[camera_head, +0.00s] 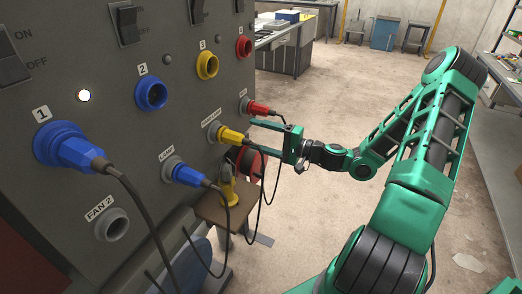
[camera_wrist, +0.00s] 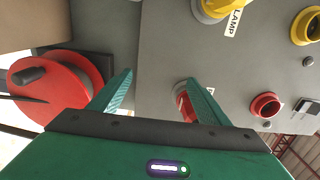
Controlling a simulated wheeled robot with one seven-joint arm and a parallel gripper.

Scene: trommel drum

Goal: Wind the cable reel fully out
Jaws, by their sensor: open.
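The cable reel (camera_wrist: 62,92) is a red disc with a dark crank knob (camera_wrist: 28,75) at the left of the wrist view. In the head view the red reel (camera_head: 256,166) is partly hidden behind my gripper and hanging cables. My gripper (camera_head: 260,138) is open and level in front of the panel, with nothing clearly held. In the wrist view my open fingers (camera_wrist: 158,80) point at the grey panel, to the right of the reel and apart from it. A red plug (camera_wrist: 184,103) shows by the right finger, partly hidden; it sits in a socket in the head view (camera_head: 258,107).
The grey panel (camera_head: 190,110) fills the left, with blue, yellow and red sockets and switches. Blue (camera_head: 188,175) and yellow (camera_head: 231,136) plugs hang dark cables beside my gripper. A small brown table (camera_head: 209,210) bears a yellow object (camera_head: 227,188). The floor to the right is mostly clear.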

